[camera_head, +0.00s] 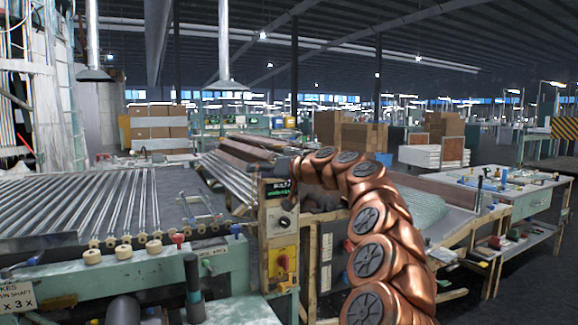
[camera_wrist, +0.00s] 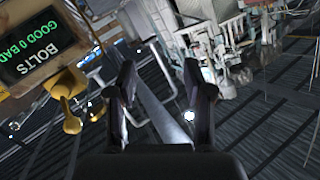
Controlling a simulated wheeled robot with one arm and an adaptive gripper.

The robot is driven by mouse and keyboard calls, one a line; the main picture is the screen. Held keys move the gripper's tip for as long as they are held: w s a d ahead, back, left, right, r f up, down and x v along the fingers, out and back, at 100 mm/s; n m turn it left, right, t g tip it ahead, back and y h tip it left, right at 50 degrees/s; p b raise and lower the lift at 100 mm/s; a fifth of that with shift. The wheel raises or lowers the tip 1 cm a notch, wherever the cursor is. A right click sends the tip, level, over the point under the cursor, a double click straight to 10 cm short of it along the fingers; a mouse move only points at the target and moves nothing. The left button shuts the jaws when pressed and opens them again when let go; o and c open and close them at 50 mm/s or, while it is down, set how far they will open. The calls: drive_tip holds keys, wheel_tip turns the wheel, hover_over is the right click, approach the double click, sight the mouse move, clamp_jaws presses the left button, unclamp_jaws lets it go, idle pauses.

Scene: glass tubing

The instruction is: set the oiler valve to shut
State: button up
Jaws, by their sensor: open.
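My gripper (camera_wrist: 163,76) is open, with its two dark fingers apart and nothing held between them. A yellow, brass-like fitting with a rounded knob (camera_wrist: 70,118) shows at the left of the wrist view, beside the counter display and apart from the fingers. It may be the oiler valve, but I cannot tell for sure, and its setting is unclear. In the head view, my copper arm curves toward the control post, and its dark end (camera_head: 320,198) is just right of it. No clearly labelled oiler valve shows there.
The BOLTS counter display (camera_wrist: 35,50) is near the gripper's left. The control post carries a black dial (camera_head: 285,222) and a red knob on a yellow panel (camera_head: 282,263). A roller conveyor (camera_head: 85,205) stands left, and a workbench (camera_head: 530,200) stands right.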

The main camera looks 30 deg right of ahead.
drive_tip(key=d+m+t+h, duration=0.2)
drive_tip(key=d+t+h, duration=0.15)
drive_tip(key=d, duration=1.15)
drive_tip(key=shift+g+h, duration=0.35)
drive_tip(key=w, duration=0.2)
drive_tip(key=w+a+p, duration=0.1)
drive_tip(key=w, duration=0.1)
drive_tip(key=w+r+p, duration=0.1)
drive_tip(key=shift+w+a, duration=0.15)
drive_tip(key=shift+w, duration=0.25)
drive_tip(key=shift+w+a+f+p, duration=0.1)
drive_tip(key=shift+w+f+p, duration=0.15)
drive_tip(key=shift+w, duration=0.45)
drive_tip(key=shift+c, duration=0.2)
clamp_jaws()
drive_tip(key=shift+a+r, duration=0.1)
drive_tip(key=shift+a, duration=0.15)
drive_tip(key=shift+d, duration=0.25)
